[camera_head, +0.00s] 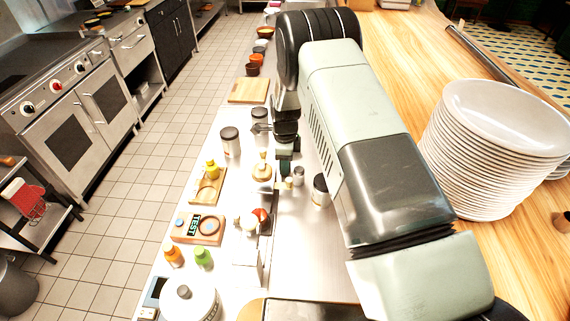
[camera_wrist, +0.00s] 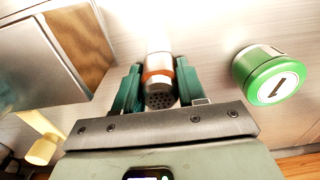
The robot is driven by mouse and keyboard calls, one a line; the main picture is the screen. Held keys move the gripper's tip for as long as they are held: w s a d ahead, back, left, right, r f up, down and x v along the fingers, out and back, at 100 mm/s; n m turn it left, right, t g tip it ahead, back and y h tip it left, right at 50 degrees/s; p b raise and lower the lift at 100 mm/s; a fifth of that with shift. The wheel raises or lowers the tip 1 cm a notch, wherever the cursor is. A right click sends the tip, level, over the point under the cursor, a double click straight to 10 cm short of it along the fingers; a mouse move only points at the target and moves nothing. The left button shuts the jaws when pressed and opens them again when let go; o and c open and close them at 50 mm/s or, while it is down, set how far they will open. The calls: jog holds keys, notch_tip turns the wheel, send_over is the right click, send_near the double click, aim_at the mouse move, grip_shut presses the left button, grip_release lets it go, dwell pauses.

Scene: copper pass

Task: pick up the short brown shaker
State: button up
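A short shaker with a brown-orange band and a dark, perforated top (camera_wrist: 158,78) shows in the wrist view. It lies between the two teal fingers of my gripper (camera_wrist: 158,85). The fingers flank it closely on both sides; I cannot tell whether they touch it. In the head view my gripper (camera_head: 285,172) is low over the steel counter, partly hidden by my arm. A small grey shaker-like item (camera_head: 299,175) stands beside it there; its colour is too small to make out.
A green-lidded jar marked 1 (camera_wrist: 271,76) stands right of the fingers. A dark-lidded jar (camera_head: 321,190) and a pale wooden-looking item (camera_head: 262,170) are close by. A tall plate stack (camera_head: 500,145) stands at right. A white pot (camera_head: 187,300) is at the front.

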jog(key=c, duration=0.3)
jog(key=shift+r, duration=0.1)
